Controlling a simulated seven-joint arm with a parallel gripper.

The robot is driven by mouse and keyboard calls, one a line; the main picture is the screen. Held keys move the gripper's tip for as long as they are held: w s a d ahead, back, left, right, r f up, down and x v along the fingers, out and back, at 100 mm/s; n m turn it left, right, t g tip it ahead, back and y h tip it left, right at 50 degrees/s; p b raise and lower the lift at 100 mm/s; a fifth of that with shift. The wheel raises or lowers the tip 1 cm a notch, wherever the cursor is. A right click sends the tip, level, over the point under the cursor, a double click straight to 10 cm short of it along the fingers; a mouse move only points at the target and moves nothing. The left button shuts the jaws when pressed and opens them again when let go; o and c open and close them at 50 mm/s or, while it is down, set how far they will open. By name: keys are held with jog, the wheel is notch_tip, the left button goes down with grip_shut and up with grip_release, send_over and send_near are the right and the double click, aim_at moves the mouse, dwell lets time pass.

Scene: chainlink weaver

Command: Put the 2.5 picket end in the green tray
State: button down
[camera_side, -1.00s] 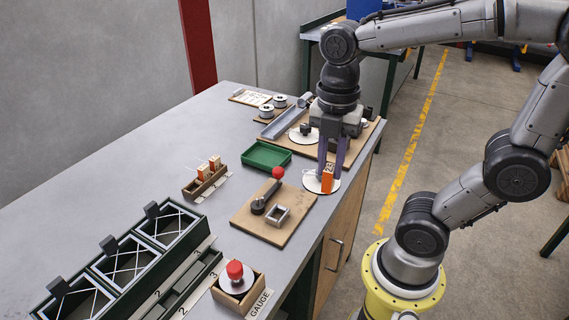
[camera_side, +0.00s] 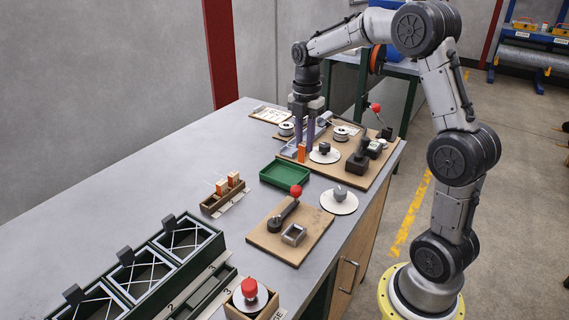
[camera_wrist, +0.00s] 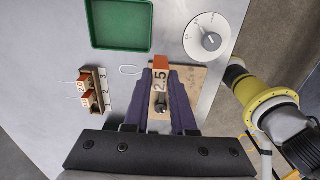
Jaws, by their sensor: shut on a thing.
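My gripper (camera_side: 303,140) is shut on an orange picket end (camera_side: 301,153). In the wrist view the block (camera_wrist: 160,68) is marked 2.5 and sits upright between the tips of the purple fingers (camera_wrist: 160,80). The green tray (camera_side: 286,173) lies on the grey bench and looks empty. In the side view my gripper appears behind and right of the tray. In the wrist view the tray (camera_wrist: 121,45) lies beyond the fingers to the upper left. I cannot tell the exact height of the block above the bench.
A wooden holder (camera_side: 211,208) with orange blocks stands left of the tray. A wooden board (camera_side: 262,240) with a red-knobbed lever (camera_side: 295,191) lies in front. A white dial (camera_side: 339,203) is near the bench edge. A back board (camera_side: 351,178) carries spools and fixtures.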

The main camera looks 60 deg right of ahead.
jog(key=w+d+f, duration=0.1)
jog(key=w+f, duration=0.1)
jog(key=w, duration=0.1)
jog(key=w+d+f, duration=0.1)
jog(key=w+f, duration=0.1)
jog(key=f, duration=0.1)
jog(key=w+d+f, duration=0.1)
jog(key=w+f, duration=0.2)
jog(key=shift+w+d, duration=0.3)
jog(key=shift+f, duration=1.45)
jog(key=shift+f, duration=0.1)
jog(key=c, duration=0.7)
grip_release()
jog(key=shift+f, duration=0.1)
jog(key=shift+c, duration=0.2)
